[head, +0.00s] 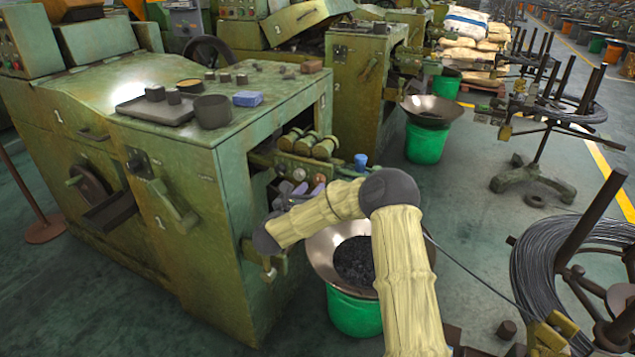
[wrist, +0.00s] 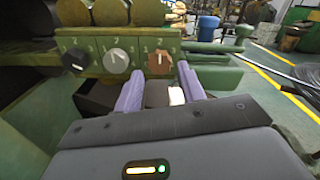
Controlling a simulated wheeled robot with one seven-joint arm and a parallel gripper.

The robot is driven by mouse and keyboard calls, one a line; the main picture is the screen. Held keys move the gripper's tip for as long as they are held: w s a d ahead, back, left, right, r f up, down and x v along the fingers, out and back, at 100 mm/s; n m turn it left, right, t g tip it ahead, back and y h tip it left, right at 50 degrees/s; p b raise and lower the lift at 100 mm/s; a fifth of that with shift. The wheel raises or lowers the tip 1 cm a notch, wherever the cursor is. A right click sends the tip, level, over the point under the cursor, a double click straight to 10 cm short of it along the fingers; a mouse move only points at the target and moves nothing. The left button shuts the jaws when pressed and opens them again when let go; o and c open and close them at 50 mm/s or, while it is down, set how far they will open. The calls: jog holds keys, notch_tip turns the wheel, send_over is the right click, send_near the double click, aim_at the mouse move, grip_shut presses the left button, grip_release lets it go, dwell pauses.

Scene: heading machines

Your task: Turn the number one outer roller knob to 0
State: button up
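A green machine panel (wrist: 185,58) carries three round knobs in the wrist view: a black knob (wrist: 72,60), a grey knob (wrist: 116,62) and an orange-brown knob (wrist: 158,62). The grey and orange-brown knobs have roughly upright white pointers. In the head view my gripper is partly hidden at the machine's open side.
The green machine (head: 190,165) has a tray (head: 150,110), a dark cup (head: 212,111) and a blue block (head: 248,98) on top. A metal funnel (head: 322,250) on a green bucket (head: 354,312) stands below my arm. Wire coils (head: 535,270) stand at right.

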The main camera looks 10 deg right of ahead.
aim_at(317, 181)
jog(key=shift+x, duration=2.6)
jog(key=c, duration=0.7)
